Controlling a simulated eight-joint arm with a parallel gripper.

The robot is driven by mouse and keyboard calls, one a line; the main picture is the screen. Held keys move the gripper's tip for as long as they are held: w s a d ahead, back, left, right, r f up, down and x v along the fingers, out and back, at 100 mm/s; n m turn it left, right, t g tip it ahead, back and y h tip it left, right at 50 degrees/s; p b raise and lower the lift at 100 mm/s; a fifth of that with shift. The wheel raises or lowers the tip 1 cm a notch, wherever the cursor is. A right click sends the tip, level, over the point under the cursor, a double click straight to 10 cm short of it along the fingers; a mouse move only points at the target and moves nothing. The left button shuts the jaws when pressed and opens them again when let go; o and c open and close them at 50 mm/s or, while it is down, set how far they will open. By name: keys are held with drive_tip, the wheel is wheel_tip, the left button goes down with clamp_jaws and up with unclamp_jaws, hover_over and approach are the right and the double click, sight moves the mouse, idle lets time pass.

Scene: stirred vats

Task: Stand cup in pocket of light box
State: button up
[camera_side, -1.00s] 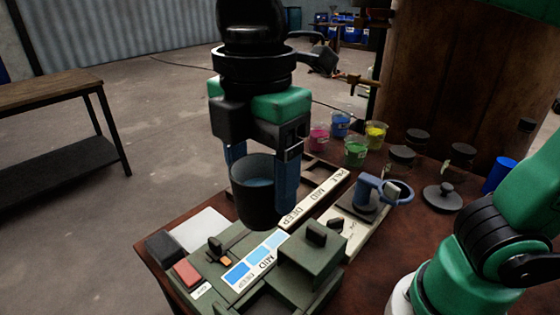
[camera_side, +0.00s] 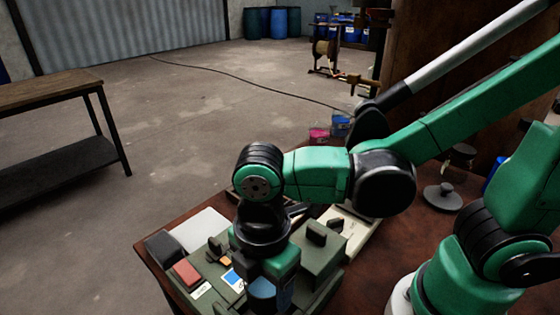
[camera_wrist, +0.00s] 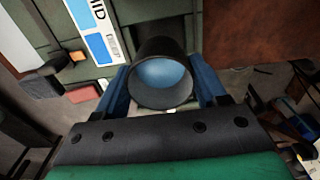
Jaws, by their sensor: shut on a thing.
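The dark cup (camera_wrist: 141,88) with blue liquid inside shows between the two blue fingers of my gripper (camera_wrist: 163,88) in the wrist view. My gripper is shut on it. In the side view my gripper (camera_side: 273,292) points down at the front of the green light box (camera_side: 318,265), and my arm and fingers hide the cup. In the wrist view the light box (camera_wrist: 40,22) lies behind the cup, with a dark recess beside the cup's far side. I cannot tell whether the cup is in the pocket or above it.
The light box has a red button (camera_side: 187,273), a small black-and-orange switch (camera_side: 217,250) and a black knob (camera_side: 317,232). A white sheet (camera_side: 200,230) lies behind it. A dark lid (camera_side: 443,196) lies on the brown table at right. My arm covers the middle.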

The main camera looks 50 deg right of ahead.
sight(267, 298)
drive_tip(key=shift+f, duration=1.95)
drive_tip(key=shift+f, duration=0.1)
drive_tip(key=o, duration=1.3)
wheel_tip(267, 298, up, 12)
drive_tip(key=w+d+f+m+t, duration=0.1)
drive_tip(key=w+d+m+t, duration=0.2)
drive_tip(key=d+m, duration=0.4)
drive_tip(key=w+d+f+m+t, duration=0.1)
drive_tip(key=w+d+m+t, duration=0.2)
drive_tip(key=d+m, duration=0.4)
drive_tip(key=m+t, duration=0.1)
drive_tip(key=m, duration=0.3)
drive_tip(key=shift+d+f, duration=0.2)
drive_tip(key=shift+d, duration=0.1)
